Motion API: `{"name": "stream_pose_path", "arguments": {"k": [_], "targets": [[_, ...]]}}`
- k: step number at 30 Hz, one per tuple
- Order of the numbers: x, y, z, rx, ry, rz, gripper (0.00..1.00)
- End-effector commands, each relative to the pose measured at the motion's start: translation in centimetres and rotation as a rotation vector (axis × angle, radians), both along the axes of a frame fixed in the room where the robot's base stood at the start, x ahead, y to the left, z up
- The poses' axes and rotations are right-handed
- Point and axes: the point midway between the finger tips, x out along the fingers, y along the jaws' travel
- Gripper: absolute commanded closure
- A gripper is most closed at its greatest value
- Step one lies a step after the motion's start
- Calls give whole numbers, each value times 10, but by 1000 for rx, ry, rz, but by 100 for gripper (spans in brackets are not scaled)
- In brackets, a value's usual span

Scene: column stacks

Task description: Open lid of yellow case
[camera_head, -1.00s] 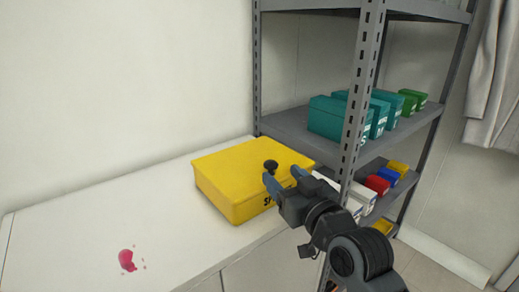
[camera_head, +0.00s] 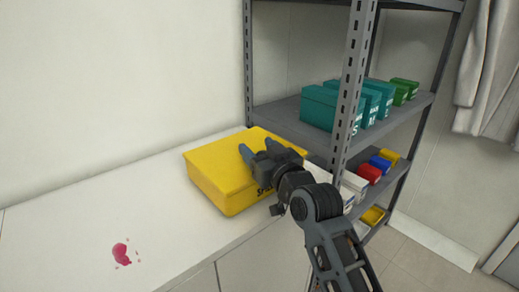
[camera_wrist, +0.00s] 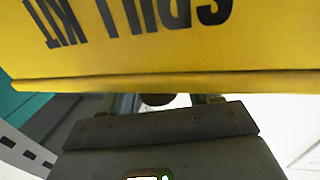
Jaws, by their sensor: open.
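The yellow case (camera_head: 213,172) sits shut on the white counter (camera_head: 70,235), with dark lettering on its front. In the wrist view the yellow case (camera_wrist: 260,55) shows its front with upside-down "SPILL KIT" lettering and the lid's edge. My gripper (camera_head: 259,150) is open over the right part of the lid, fingers pointing away toward the wall. The dark round knob (camera_wrist: 157,99) on the lid shows between the fingers in the wrist view, partly hidden by my gripper's body. In the head view my gripper hides the knob. I cannot tell whether the fingers touch it.
A grey metal shelf rack (camera_head: 358,75) stands right of the case, its upright close to my arm. It holds teal boxes (camera_head: 320,108), green boxes and smaller coloured boxes. A red stain (camera_head: 121,254) lies on the counter's front left.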

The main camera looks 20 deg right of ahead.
Motion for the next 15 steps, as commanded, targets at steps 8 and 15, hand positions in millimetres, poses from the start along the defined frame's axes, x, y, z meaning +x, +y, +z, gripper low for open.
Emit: {"name": "stream_pose_path", "arguments": {"k": [8,15], "targets": [[0,0,0,0,0,0,64],[0,0,0,0,0,0,87]]}}
